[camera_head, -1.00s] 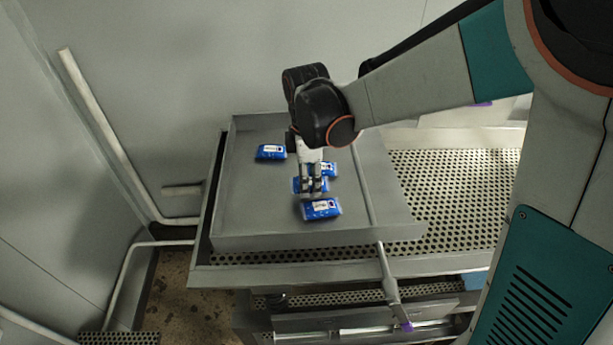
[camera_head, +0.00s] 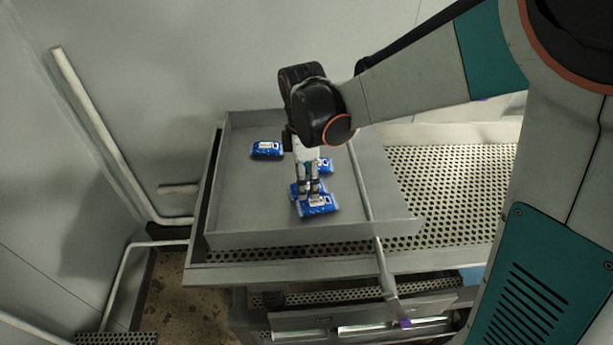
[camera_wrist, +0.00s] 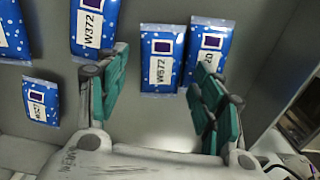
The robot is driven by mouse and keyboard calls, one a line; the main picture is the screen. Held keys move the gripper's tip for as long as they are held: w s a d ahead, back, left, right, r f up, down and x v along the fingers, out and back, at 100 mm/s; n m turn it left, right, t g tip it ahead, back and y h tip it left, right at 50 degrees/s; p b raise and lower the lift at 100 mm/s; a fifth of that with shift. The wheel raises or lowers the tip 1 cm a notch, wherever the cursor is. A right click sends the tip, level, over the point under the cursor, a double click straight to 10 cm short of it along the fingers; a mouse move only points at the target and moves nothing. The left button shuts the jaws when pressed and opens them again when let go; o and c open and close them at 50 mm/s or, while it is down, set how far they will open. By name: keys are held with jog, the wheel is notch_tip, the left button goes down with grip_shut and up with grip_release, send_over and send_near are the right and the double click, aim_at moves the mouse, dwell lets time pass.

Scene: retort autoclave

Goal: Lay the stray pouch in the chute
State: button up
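Several blue pouches with white labels lie in a shallow grey tray: one at the left (camera_head: 266,149), one partly behind my gripper (camera_head: 325,165), and a near one (camera_head: 319,207). I cannot tell which is the stray pouch, or whether this tray (camera_head: 240,190) is the chute. My gripper (camera_head: 308,194) points down just over the near pouches. In the wrist view its teal fingers are spread and empty. A pouch marked W672 (camera_wrist: 162,72) shows between them, with another pouch (camera_wrist: 209,45) close on its right, partly behind the right finger. A W372 pouch (camera_wrist: 93,25) is near the left finger.
The tray has raised walls and sits on a perforated metal table (camera_head: 450,190), which is bare on the right. A thin rod with a purple end (camera_head: 390,285) slopes down past the tray's right side. Grey walls and white pipes (camera_head: 100,130) stand left.

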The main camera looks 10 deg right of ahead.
notch_tip(320, 180, up, 13)
jog(key=p, duration=0.8)
jog(key=shift+a+r, duration=0.15)
jog(key=shift+a, duration=0.05)
